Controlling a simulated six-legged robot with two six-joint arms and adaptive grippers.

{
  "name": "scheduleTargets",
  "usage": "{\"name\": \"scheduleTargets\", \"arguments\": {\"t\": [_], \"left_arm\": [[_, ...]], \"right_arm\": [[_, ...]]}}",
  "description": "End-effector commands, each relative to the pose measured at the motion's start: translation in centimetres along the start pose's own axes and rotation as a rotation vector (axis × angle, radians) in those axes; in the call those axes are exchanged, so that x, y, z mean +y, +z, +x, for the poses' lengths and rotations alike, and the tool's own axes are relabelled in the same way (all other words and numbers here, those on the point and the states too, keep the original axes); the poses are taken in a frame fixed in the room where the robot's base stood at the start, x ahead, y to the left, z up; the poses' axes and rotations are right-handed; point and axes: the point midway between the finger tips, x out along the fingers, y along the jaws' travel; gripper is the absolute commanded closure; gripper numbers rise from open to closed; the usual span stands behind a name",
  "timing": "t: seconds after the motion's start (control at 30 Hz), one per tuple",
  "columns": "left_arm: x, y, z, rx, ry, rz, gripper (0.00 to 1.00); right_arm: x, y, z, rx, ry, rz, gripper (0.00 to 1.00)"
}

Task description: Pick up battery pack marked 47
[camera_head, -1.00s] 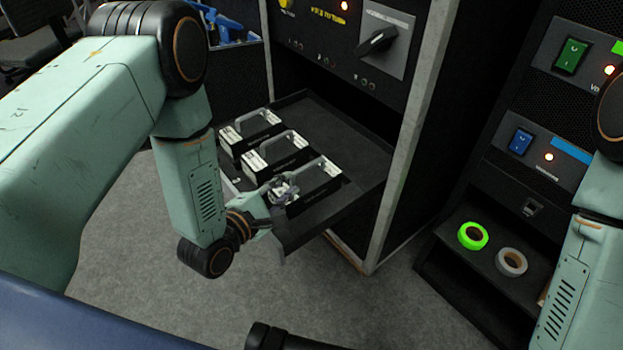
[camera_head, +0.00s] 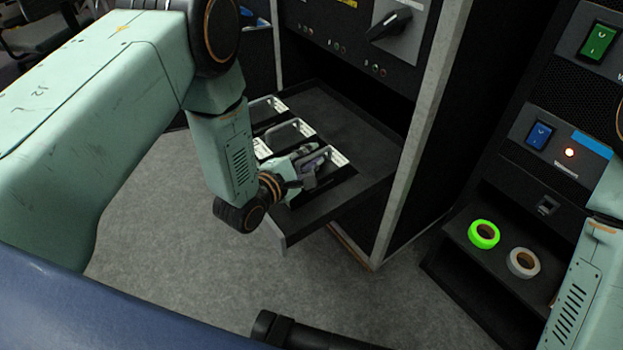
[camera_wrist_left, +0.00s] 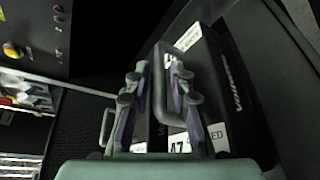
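Three black battery packs with grey handles and white labels lie in a row on a pulled-out dark tray (camera_head: 362,178). My left gripper (camera_head: 312,163) is over the nearest pack (camera_head: 338,172), at its handle. In the left wrist view, this pack (camera_wrist_left: 218,85) has a white label reading 47 (camera_wrist_left: 179,146). The gripper (camera_wrist_left: 157,78) has its fingers apart, with the pack's grey handle (camera_wrist_left: 161,85) between or just beside them; I cannot tell whether they touch it. My right gripper is out of view.
The middle pack (camera_head: 290,132) sits close beside the nearest one. The tray juts from a black cabinet with a pale post (camera_head: 420,130) on its right. Green tape (camera_head: 484,234) and white tape (camera_head: 523,263) lie on a shelf at right.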

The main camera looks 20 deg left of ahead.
Motion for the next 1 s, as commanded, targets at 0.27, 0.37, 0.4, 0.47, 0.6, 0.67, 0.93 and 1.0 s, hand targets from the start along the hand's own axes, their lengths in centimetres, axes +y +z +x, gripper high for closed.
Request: {"name": "scheduleTargets", "arguments": {"t": [0.27,0.37,0.4,0.47,0.6,0.67,0.93,1.0], "left_arm": [[0.1,0.07,0.17,0.0,0.001,0.0,0.86],[0.1,0.07,0.16,0.0,0.001,0.0,0.95],[0.09,0.06,0.16,0.0,0.001,0.0,0.98],[0.09,0.06,0.15,0.0,0.001,0.0,1.0],[0.08,0.05,0.14,0.0,0.001,0.0,1.0],[0.08,0.04,0.13,0.001,0.001,0.0,1.0],[0.08,0.02,0.12,0.001,0.001,-0.001,1.0],[0.08,0.01,0.12,0.001,0.001,-0.001,1.0]], "right_arm": [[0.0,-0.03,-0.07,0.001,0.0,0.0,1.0],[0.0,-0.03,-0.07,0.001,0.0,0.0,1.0],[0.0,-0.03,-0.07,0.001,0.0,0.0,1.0],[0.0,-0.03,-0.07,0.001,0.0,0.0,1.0],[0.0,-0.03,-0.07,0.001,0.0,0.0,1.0],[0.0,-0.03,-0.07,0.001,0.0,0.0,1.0],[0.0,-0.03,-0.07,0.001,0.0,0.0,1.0],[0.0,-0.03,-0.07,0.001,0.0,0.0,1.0]]}}
